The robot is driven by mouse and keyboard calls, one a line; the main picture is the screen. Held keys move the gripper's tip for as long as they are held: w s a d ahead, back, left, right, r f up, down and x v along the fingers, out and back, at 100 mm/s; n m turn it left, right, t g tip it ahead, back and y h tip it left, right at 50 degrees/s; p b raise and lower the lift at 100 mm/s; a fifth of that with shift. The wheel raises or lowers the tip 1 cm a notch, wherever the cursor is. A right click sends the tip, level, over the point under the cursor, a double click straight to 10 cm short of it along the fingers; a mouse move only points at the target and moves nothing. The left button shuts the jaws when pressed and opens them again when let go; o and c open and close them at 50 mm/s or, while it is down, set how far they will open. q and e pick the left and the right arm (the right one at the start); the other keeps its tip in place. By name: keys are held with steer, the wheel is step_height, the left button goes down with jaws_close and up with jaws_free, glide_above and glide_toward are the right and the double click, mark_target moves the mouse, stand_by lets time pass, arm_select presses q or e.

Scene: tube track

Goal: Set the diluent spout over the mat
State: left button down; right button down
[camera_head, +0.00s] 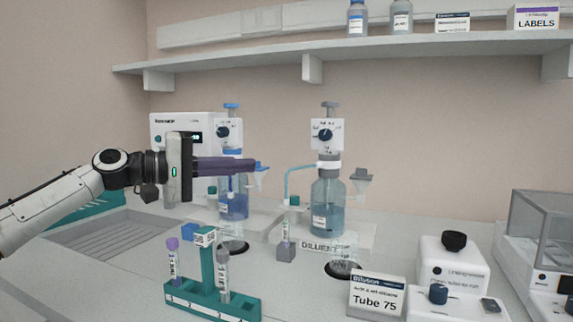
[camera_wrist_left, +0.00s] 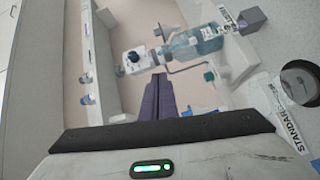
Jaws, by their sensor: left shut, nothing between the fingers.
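The diluent bottle (camera_head: 328,205) holds blue liquid and stands behind a white plate lettered DILUENT (camera_head: 358,243). Its dispenser head with a dial (camera_head: 327,134) carries a thin teal spout (camera_head: 296,168) that reaches left and bends down. The spout also shows in the left wrist view (camera_wrist_left: 187,69). A dark round mat (camera_head: 329,268) lies at the front, under a clear vessel. My left gripper (camera_head: 254,165) is shut and empty, left of the spout and apart from it, before a second dispenser. My right gripper is out of view.
The second dispenser bottle (camera_head: 233,206) stands behind my left gripper's fingers. A teal tube rack (camera_head: 210,298) is at front left. A Tube 75 sign (camera_head: 376,296) and a white mixer (camera_head: 452,265) stand at right. A shelf (camera_head: 250,68) runs above.

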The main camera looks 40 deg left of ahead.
arm_select(q)
steer(key=p+x, duration=0.7)
steer(key=x, duration=0.3)
steer(key=shift+w, duration=0.1)
